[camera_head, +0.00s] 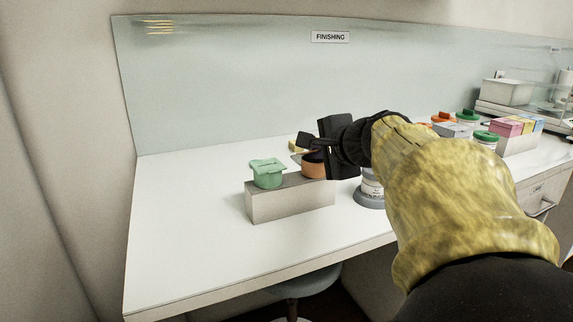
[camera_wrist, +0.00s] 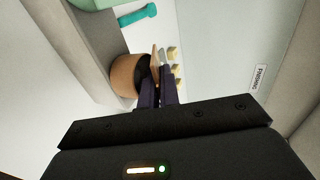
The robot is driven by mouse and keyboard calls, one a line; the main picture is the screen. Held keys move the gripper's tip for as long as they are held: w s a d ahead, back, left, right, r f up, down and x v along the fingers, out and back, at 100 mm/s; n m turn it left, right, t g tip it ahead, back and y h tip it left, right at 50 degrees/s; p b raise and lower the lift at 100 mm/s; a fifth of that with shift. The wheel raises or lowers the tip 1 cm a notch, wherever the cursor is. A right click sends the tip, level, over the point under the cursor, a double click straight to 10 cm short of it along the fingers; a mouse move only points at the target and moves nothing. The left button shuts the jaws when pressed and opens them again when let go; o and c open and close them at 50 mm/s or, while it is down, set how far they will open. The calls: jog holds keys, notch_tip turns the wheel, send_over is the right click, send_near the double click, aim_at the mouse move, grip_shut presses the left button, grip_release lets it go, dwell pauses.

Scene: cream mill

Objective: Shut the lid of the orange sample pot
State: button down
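The orange sample pot (camera_head: 312,170) stands on a grey block (camera_head: 290,202), beside a green lidded pot (camera_head: 268,177). My gripper (camera_head: 308,143) is right at the orange pot and hides part of its top. In the wrist view the orange pot (camera_wrist: 124,76) shows a dark open mouth. Its thin orange lid (camera_wrist: 155,56) stands up from the far side of the rim. My gripper's dark fingers (camera_wrist: 158,88) are close together, over the mouth and next to the lid. I see nothing clearly held between them; whether they touch the lid I cannot tell.
A teal object (camera_wrist: 137,16) and several small yellow pieces (camera_wrist: 173,68) lie behind the block. A white jar on a grey base (camera_head: 370,192) stands to the right, partly behind my arm. The counter's left side (camera_head: 185,215) is clear.

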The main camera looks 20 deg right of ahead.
jog(key=shift+a+f+b, duration=0.15)
jog(key=shift+a+b, duration=0.05)
jog(key=shift+b, duration=0.25)
jog(key=c, duration=1.6)
grip_release()
jog(key=shift+c, duration=0.2)
